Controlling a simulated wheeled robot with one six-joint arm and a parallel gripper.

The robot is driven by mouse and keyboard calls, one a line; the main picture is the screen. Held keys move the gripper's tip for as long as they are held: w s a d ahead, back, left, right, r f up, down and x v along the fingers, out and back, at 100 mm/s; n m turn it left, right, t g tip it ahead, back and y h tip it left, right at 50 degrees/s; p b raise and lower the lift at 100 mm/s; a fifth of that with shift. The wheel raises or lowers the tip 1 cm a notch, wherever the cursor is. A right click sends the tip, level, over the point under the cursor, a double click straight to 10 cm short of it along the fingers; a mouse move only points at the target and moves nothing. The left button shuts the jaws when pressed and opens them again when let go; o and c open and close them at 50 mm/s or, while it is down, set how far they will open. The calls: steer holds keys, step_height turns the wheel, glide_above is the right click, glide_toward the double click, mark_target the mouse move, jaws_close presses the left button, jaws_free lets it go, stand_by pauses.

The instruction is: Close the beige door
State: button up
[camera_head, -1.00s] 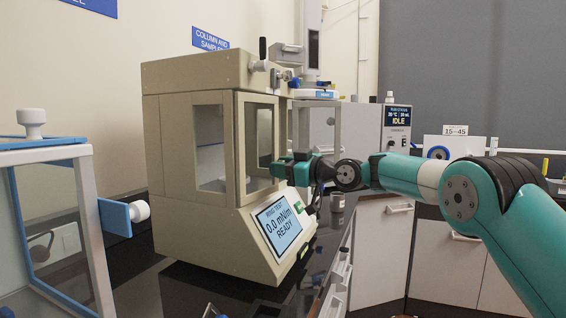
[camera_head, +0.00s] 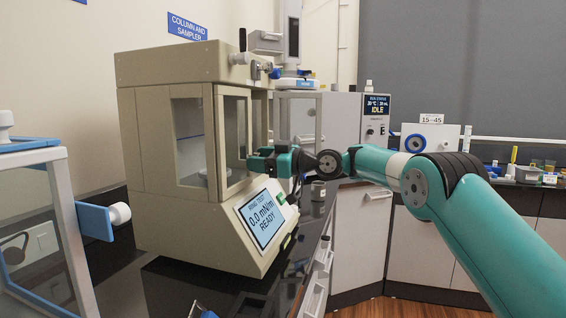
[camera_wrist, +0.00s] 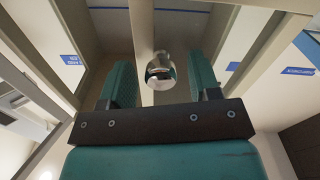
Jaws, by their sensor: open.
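The beige door (camera_head: 217,142) is a beige-framed glass panel on the front of a beige instrument (camera_head: 145,150). It stands at an angle, and a gap shows at its right side, so it looks partly open. My gripper (camera_head: 256,161) is at the door's right edge, about mid-height. In the wrist view, a shiny round knob (camera_wrist: 161,72) on a beige upright bar (camera_wrist: 143,28) sits between the two teal fingers of my gripper (camera_wrist: 161,85). The fingers are open, with space on both sides of the knob. Contact between knob and gripper cannot be told.
A glass case with a blue-and-white knob (camera_head: 119,213) is at the left. A grey analyser (camera_head: 355,120) stands behind my arm. A small white cup (camera_head: 318,190) is on the dark bench. Floor shows at lower right.

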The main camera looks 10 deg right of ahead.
steer(key=b+v, duration=0.4)
steer(key=v, duration=1.2)
steer(key=shift+s+d+b, duration=0.2)
steer(key=shift+d+b, duration=0.15)
steer(key=s+a+m+g+h+p, duration=0.25)
steer(key=s+a, duration=0.25)
steer(key=s, duration=0.4)
steer(key=s+a+m+g+h+p, duration=0.2)
steer(key=s+a+h+p, duration=0.1)
steer(key=s+a, duration=0.4)
steer(key=s+d+f+m+g+h+p, duration=0.1)
steer(key=s+d+f+h, duration=0.1)
steer(key=s, duration=0.6)
steer(key=s+d+f+m+g+h+p, duration=0.1)
steer(key=s+d+f+h, duration=0.1)
steer(key=s, duration=0.7)
steer(key=s+d+f+m+g+h+p, duration=0.1)
steer(key=s+f, duration=0.3)
steer(key=s, duration=0.4)
steer(key=shift+s+d+f+g+h, duration=0.25)
steer(key=shift+d+f+g+h, duration=0.1)
steer(key=shift+d+g+h, duration=0.15)
